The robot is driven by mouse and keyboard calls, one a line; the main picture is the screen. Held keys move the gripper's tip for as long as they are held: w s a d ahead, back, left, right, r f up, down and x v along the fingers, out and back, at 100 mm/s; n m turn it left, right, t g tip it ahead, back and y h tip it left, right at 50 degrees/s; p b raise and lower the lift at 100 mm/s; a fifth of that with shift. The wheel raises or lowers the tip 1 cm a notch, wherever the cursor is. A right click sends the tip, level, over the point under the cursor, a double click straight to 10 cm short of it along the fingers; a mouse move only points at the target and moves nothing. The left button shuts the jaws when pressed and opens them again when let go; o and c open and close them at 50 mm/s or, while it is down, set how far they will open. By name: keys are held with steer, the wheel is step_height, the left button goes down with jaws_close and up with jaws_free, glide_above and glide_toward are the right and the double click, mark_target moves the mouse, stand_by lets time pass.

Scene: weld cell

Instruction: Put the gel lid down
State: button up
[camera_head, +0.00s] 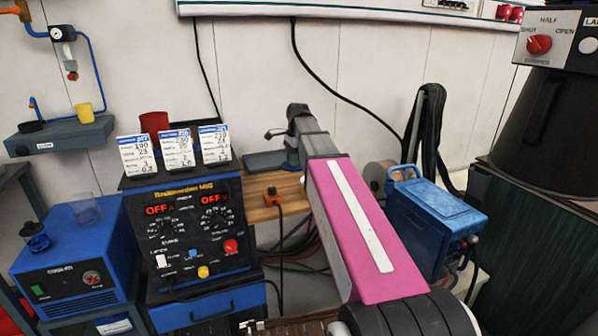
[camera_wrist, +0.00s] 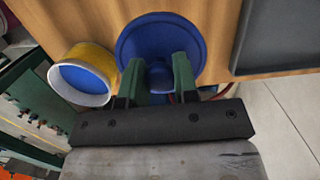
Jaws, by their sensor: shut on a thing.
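The gel lid (camera_wrist: 160,32) is a round blue disc with a small knob, seen from above in the wrist view. My gripper (camera_wrist: 158,75) has its two green fingers shut on the knob. The lid is over the wooden bench top; I cannot tell whether it touches the wood. An open yellow pot (camera_wrist: 80,76) with a pale rim and blue inside stands close beside the lid on the left. In the head view my gripper (camera_head: 291,158) is at the bench by the wall, and my arm hides the lid and pot.
The wooden bench top (camera_wrist: 222,72) has a dark grey tray (camera_wrist: 285,40) on the right, also seen in the head view (camera_head: 262,160). The welding machine (camera_head: 200,235) with three cards stands left of my arm. A blue box (camera_head: 435,210) stands on the right.

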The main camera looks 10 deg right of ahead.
mark_target(299, 178)
steer(key=shift+w+d+f, duration=0.35)
steer(key=shift+d+f, duration=0.1)
steer(key=shift+d, duration=0.2)
steer(key=shift+w+d+f, duration=0.3)
steer(key=shift+d+f, duration=0.15)
steer(key=shift+d, duration=0.15)
steer(key=shift+d+f, duration=0.1)
steer(key=shift+f, duration=1.9)
steer(key=o, duration=0.9)
steer(key=shift+f, duration=0.15)
steer(key=r, duration=0.7)
steer(key=d+r, duration=0.1)
steer(key=r, duration=0.3)
steer(key=shift+w+d+r, duration=0.1)
steer(key=shift+w, duration=0.05)
steer(key=shift+d+r, duration=0.1)
steer(key=shift+r, duration=0.45)
